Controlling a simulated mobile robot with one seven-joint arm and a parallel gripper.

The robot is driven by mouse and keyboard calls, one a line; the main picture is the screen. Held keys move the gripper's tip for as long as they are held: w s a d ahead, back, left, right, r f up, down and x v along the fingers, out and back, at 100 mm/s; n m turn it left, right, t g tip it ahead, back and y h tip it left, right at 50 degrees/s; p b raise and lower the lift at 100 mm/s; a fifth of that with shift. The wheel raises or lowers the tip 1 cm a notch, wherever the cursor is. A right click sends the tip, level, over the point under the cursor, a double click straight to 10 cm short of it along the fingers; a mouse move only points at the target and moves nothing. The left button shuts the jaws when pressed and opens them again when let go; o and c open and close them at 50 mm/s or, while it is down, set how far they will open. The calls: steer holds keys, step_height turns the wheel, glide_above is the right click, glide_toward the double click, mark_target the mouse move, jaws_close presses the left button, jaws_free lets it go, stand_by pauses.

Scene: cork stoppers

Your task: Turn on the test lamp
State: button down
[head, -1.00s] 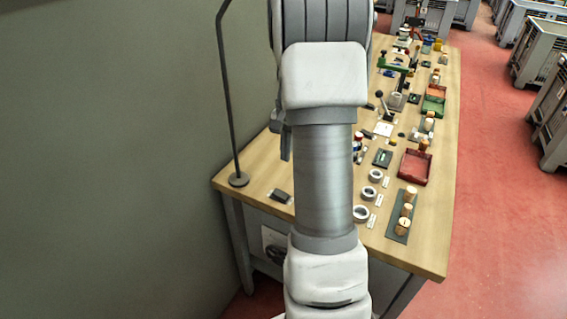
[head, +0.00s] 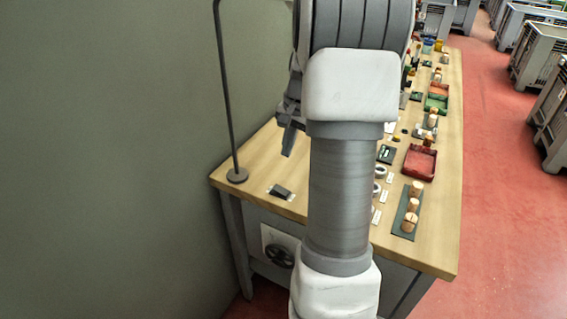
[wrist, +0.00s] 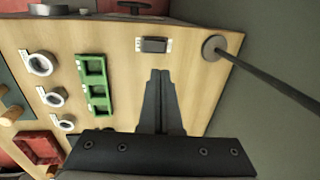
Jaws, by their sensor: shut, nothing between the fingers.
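A dark rocker switch (head: 281,192) on a pale plate lies near the table's left front corner. It also shows in the wrist view (wrist: 154,45), just beyond my fingertips. Beside it stands a thin dark pole (head: 225,90) on a round grey base (head: 237,175); the base is right of the switch in the wrist view (wrist: 215,48). The pole's top is out of view, so no lamp head or light shows. My gripper (head: 287,153) is above the table, behind the switch in the head view. In the wrist view its fingers (wrist: 160,73) are together and empty.
A green tray with square openings (wrist: 95,88) and several white rings (wrist: 42,64) lie left of my fingers in the wrist view. A red tray (head: 419,163) and a dark strip with corks (head: 399,226) are near the table's right edge. A wall (head: 100,150) bounds the left.

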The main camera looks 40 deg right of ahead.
mark_target(277, 187)
steer(key=f, duration=0.4)
steer(key=w+f, duration=0.1)
steer(key=f, duration=0.3)
steer(key=w+a+f+b, duration=0.1)
steer(key=f, duration=0.3)
steer(key=shift+w+f, duration=0.15)
steer(key=shift+f, duration=0.2)
